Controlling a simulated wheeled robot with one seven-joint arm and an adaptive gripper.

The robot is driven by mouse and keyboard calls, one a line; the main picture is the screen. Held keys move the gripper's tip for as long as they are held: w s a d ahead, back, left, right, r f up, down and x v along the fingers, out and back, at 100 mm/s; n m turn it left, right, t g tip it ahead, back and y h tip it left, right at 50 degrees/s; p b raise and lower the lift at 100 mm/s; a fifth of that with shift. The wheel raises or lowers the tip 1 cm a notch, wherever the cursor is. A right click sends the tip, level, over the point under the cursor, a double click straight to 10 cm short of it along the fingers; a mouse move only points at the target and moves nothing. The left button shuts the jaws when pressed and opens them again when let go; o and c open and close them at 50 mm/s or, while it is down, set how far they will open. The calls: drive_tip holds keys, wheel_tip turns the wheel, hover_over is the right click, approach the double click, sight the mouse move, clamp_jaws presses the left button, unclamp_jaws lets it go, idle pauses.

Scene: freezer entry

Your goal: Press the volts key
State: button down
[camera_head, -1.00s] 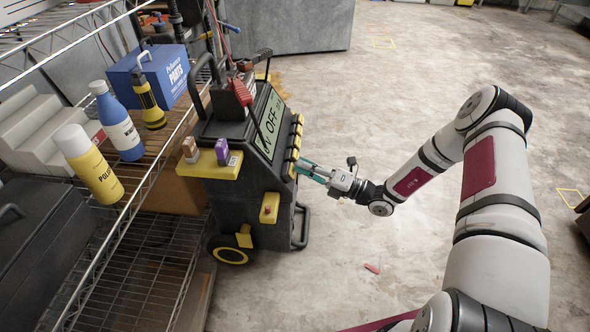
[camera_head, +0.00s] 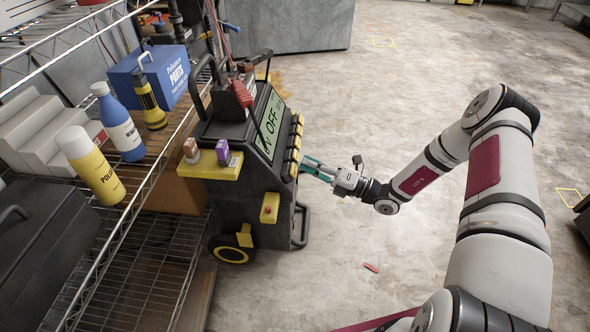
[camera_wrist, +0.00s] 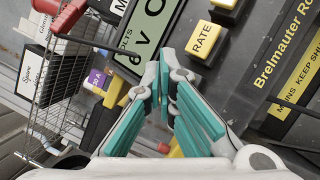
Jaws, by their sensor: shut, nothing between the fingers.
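In the wrist view, one yellow key is marked RATE (camera_wrist: 205,40), and small "VOLTS" lettering shows on the display (camera_wrist: 150,25). I cannot make out a key marked volts; my fingers hide part of the panel. My gripper (camera_head: 306,164) points at the lower end of the key column. In the wrist view my gripper (camera_wrist: 165,62) has its teal fingertips together and empty, left of the RATE key. Contact cannot be told.
A wire shelf (camera_head: 130,215) on the left holds a yellow bottle (camera_head: 92,170), a blue bottle (camera_head: 120,130), a flashlight (camera_head: 150,105) and a blue parts box (camera_head: 165,72). A yellow ledge (camera_head: 205,168) with small boxes juts from the machine. The floor to the right is open.

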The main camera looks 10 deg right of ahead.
drive_tip(key=d+r, duration=0.1)
drive_tip(key=s+d+p, duration=0.1)
drive_tip(key=d+r+p, duration=0.1)
drive_tip(key=d, duration=0.1)
drive_tip(key=shift+s+r, duration=0.15)
drive_tip(key=shift+r, duration=0.2)
idle(0.7)
